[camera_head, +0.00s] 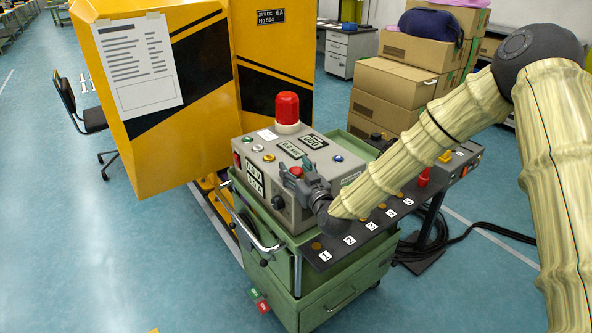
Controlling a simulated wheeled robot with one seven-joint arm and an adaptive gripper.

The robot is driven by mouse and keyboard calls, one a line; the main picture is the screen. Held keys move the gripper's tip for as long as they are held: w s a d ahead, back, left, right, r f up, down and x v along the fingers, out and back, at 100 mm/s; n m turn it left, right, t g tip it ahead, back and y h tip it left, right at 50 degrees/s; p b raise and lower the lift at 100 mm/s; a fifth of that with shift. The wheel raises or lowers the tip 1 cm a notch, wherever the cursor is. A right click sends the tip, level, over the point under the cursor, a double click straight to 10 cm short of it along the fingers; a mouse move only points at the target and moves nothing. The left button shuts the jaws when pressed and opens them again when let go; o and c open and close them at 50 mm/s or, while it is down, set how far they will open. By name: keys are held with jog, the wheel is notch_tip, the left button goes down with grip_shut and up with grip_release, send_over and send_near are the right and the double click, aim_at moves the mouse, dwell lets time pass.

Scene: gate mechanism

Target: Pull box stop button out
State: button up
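The grey control box (295,215) sits on top of a green cart. It carries a red beacon (287,110), small buttons and dark displays. A red button (296,171) on the box's top shows right beside my gripper and is partly covered by it; I take it to be the stop button. My dark grey gripper (288,178) reaches in from the right, low over the box's top, with its fingers at the red button. I cannot tell whether the fingers touch or hold the button. Another red button (237,160) sits on the box's left face.
The green cart (325,285) has a metal handle at its left. A dark panel (385,222) with numbered labels and a red part (424,177) lies to the right. A yellow cabinet (165,150) stands behind left. Cardboard boxes (395,80) are stacked behind. Open floor lies left.

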grip_shut()
jog(key=shift+w+r, duration=0.1)
jog(key=shift+r, duration=0.75)
jog(key=shift+o, duration=1.2)
grip_release()
jog(key=v, duration=1.2)
